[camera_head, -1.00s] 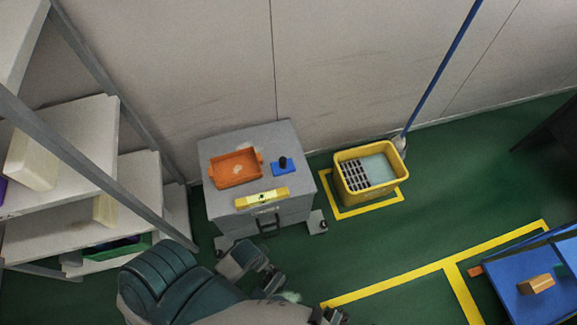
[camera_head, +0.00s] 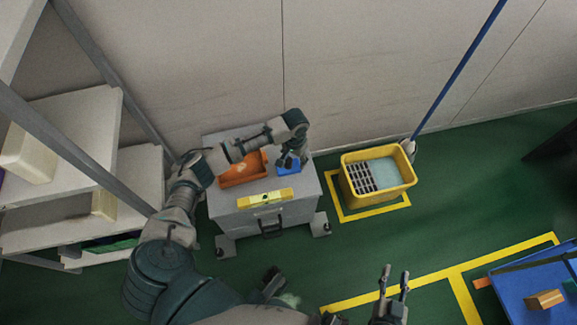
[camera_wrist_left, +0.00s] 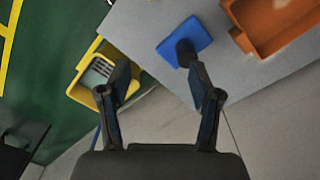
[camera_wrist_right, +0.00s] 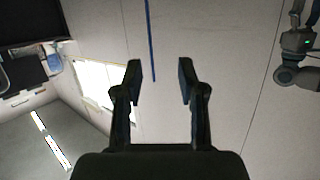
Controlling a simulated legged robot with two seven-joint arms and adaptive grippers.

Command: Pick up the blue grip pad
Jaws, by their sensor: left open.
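The blue grip pad (camera_head: 290,169), a flat blue square with a dark upright knob, lies on the grey cabinet's top. It also shows in the left wrist view (camera_wrist_left: 187,35), with its knob close to the right-hand finger there. My left gripper (camera_head: 288,159) is over the pad in the head view and partly covers it. In the left wrist view my left gripper (camera_wrist_left: 160,78) is open with nothing between its fingers; the pad lies beyond the fingertips. My right gripper (camera_head: 395,276) is raised over the floor, open and empty, also in the right wrist view (camera_wrist_right: 160,72).
On the cabinet (camera_head: 225,205) are an orange tray (camera_head: 240,180), partly behind my left arm, and a yellow level (camera_head: 265,199). A yellow mop bucket (camera_head: 378,181) stands to the right. A shelf rack (camera_head: 80,150) is at left. A blue table (camera_head: 530,290) is at lower right.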

